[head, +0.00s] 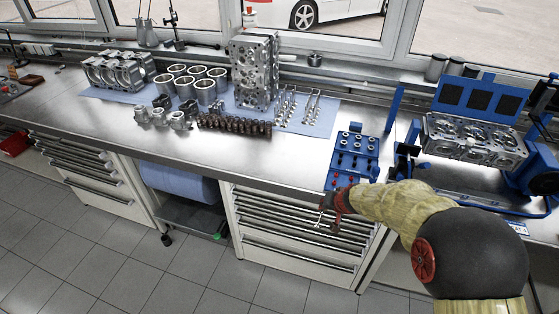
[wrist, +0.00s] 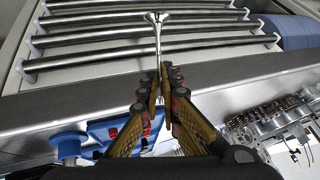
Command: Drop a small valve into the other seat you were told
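A silver valve (wrist: 157,40) is held by its stem between the fingertips of my gripper (wrist: 161,85); its flared head points away from the fingers in the wrist view. In the head view my gripper (head: 329,203) is in front of the drawers, beyond the bench's front edge, and the valve is only a small bright shape there. The cylinder head (head: 473,141) sits in a blue stand (head: 480,97) at the right, apart from my gripper. Its valve seats cannot be made out. I cannot tell the valve's size class.
A blue rack (head: 355,155) with several parts stands on the bench near my gripper. A blue mat (head: 323,121) carries springs (head: 234,124), loose valves (head: 299,107), cylinder liners and an upright block (head: 254,70). Drawers (head: 297,226) lie below. The front bench strip left of the rack is clear.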

